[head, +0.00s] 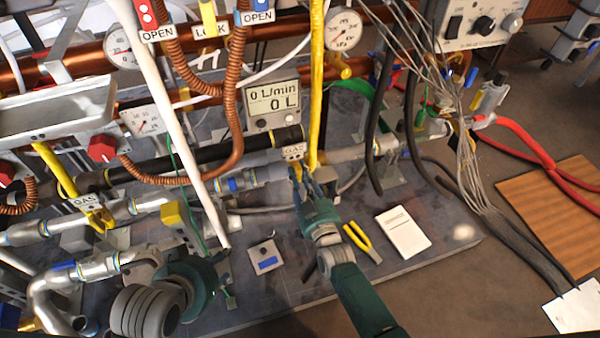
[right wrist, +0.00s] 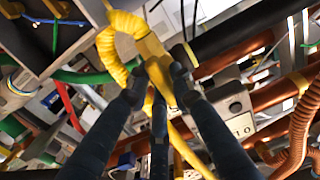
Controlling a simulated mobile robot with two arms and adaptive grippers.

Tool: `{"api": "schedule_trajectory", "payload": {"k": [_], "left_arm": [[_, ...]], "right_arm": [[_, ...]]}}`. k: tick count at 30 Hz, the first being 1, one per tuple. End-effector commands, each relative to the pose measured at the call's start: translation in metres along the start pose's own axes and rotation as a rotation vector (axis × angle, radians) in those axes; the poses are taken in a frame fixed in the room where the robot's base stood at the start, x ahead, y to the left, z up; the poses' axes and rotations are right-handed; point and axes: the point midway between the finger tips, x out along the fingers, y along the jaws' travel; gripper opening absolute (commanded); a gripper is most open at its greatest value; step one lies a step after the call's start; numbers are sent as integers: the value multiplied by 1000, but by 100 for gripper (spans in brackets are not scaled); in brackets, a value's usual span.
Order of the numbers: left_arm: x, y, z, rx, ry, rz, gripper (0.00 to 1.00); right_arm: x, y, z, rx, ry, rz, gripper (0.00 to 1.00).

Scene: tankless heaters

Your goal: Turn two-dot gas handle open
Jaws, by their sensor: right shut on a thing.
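A yellow gas handle (head: 297,171) hangs below a small white GAS label (head: 294,152) in the middle of the head view. The dots on this label are too small to count. My right gripper (head: 303,181) is shut on this handle from below. In the right wrist view, the dark fingers of my right gripper (right wrist: 158,85) close around the yellow handle (right wrist: 155,58), partly hiding it. A second yellow handle (head: 99,217) sits by another GAS label (head: 85,203) at the left. My left gripper (head: 228,278) is low at the left, apart from both handles; its finger opening is unclear.
A meter (head: 272,101) reading 0 L/min stands above the held handle. A yellow hose (head: 317,80) runs down close to it. Yellow pliers (head: 361,241), a white notepad (head: 403,232) and a small plate with a blue mark (head: 265,256) lie on the grey base.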

Motion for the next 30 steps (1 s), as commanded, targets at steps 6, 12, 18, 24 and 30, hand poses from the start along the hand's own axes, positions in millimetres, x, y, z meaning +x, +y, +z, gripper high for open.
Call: {"api": "schedule_trajectory", "payload": {"k": [6,12,18,24,30], "left_arm": [[0,0,0,0,0,0,40],[0,0,0,0,1,0,40],[0,0,0,0,2,0,40],[0,0,0,0,1,0,40],[0,0,0,0,1,0,40]], "right_arm": [[-2,2,4,1,-9,3,0],[-1,2,3,1,-6,2,39],[-2,1,2,1,-3,1,39],[-25,1,3,2,-5,2,39],[-68,1,3,2,-6,2,39]]}}
